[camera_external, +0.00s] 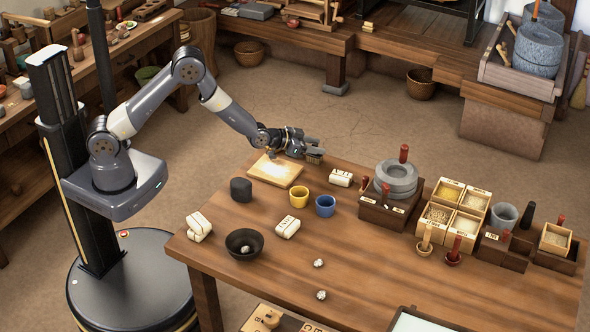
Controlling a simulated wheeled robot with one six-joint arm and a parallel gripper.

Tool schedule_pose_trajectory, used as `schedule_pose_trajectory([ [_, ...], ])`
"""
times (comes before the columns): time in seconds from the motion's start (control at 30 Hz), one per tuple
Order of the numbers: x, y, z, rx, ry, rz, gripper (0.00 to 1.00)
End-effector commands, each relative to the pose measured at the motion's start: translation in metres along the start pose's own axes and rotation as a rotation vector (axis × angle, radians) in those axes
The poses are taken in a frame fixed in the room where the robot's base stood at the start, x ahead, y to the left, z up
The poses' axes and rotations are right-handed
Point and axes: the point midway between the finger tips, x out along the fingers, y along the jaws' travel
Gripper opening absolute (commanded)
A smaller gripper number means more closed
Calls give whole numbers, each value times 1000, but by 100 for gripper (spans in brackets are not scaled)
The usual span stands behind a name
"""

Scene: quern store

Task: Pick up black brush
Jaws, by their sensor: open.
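My gripper (312,146) is at the far edge of the wooden table, right of and above the pale wooden board. It is open. A small dark thing with tan bristles (316,157), which looks like the black brush, shows right under and beside the fingertips. The gripper hides part of it. I cannot tell whether the fingers touch it or stand around it.
On the table (370,270) stand a pale board (276,171), a black cylinder (241,190), a yellow cup (299,197), a blue cup (325,206), a dark bowl (238,240), a grey quern (396,181) and grain boxes (452,190). The front middle is mostly clear.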

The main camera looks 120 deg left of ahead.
Motion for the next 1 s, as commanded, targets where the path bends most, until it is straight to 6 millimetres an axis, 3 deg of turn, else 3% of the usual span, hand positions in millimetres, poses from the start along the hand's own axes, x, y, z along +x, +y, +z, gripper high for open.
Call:
schedule_pose_trajectory([
  [0.27,2,0,0,0,0,0,44],
  [0.8,2,0,0,0,0,0,0],
  [1.0,2,0,0,0,1,0,0],
])
